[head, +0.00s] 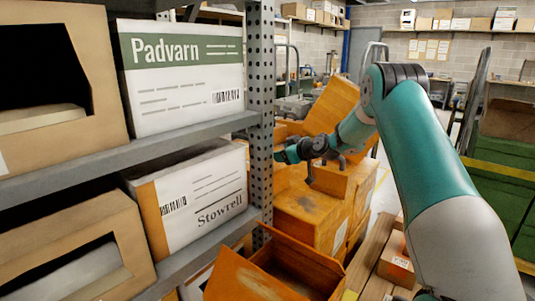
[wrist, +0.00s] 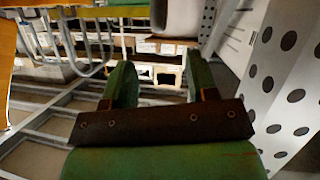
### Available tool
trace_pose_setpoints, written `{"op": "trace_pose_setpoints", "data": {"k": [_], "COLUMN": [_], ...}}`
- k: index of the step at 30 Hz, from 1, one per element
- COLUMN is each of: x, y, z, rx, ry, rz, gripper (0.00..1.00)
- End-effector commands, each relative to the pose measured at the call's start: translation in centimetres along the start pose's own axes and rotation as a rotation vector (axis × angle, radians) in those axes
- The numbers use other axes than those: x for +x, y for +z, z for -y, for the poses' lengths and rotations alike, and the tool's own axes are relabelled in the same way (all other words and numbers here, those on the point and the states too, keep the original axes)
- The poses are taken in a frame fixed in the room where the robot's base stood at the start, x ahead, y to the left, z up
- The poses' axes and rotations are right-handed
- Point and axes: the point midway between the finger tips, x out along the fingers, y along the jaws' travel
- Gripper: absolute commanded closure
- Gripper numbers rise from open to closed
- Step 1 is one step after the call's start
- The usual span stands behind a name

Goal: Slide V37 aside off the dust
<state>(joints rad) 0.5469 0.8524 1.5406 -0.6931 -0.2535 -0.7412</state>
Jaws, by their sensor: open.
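My gripper (head: 283,154) is beside the perforated rack post in the head view, above the orange boxes. In the wrist view its two green fingers (wrist: 160,82) stand apart with nothing between them. A smaller orange box (head: 333,179) sits on a larger orange box (head: 325,226), below my gripper and apart from it. A dark smudge that may be dust (head: 306,203) marks the larger box's top, in front of the smaller box. I cannot read V37 on any box, so which one it is stays unclear.
The perforated post (head: 260,110) stands close at left; it also fills the right of the wrist view (wrist: 285,80). Shelves hold the Padvarn box (head: 180,75) and Stowrell box (head: 190,195). An open orange box (head: 240,280) lies low in front. A tilted orange box (head: 332,104) stands behind.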

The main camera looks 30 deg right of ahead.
Motion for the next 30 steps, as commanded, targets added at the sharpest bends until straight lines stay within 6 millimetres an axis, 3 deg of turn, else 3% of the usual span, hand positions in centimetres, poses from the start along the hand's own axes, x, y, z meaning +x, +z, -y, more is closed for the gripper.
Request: {"op": "trace_pose_setpoints", "data": {"k": [9,15,21,30], "x": [6.4,9.1,10.2,10.4], "y": [-0.1,0.0,0.0,0.0], "z": [0.0,0.0,0.0,0.0], "rx": [-0.002,-0.001,-0.001,0.000], "ry": [-0.001,0.000,0.000,0.000], "rz": [0.000,0.001,-0.001,0.000], "gripper": [0.47,0.47,0.47,0.47]}}
